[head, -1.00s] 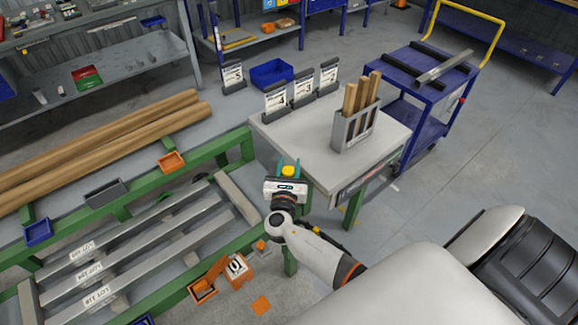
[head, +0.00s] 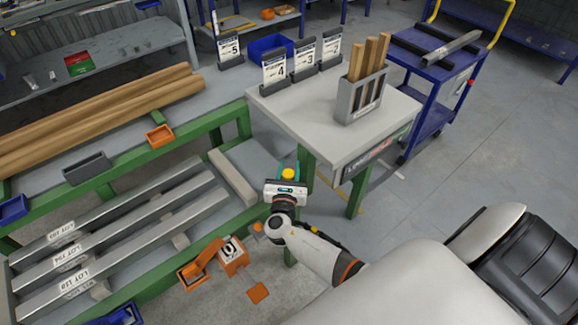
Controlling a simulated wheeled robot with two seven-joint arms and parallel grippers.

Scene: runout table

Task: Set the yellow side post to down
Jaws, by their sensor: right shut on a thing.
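The yellow side post (head: 288,174) shows as a small yellow cap at the end of the green runout frame. My right gripper (head: 288,178) is at it, with teal fingertips on either side of the yellow cap, shut on it. The gripper body and wrist hide the lower part of the post, so I cannot tell whether it stands up or down. My left gripper is not in view.
Metal bars with lot labels (head: 70,262) lie on the green frame (head: 130,160) at left. A white table (head: 290,107) with numbered cards and a grey holder (head: 362,97) of wooden sticks stands just behind.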

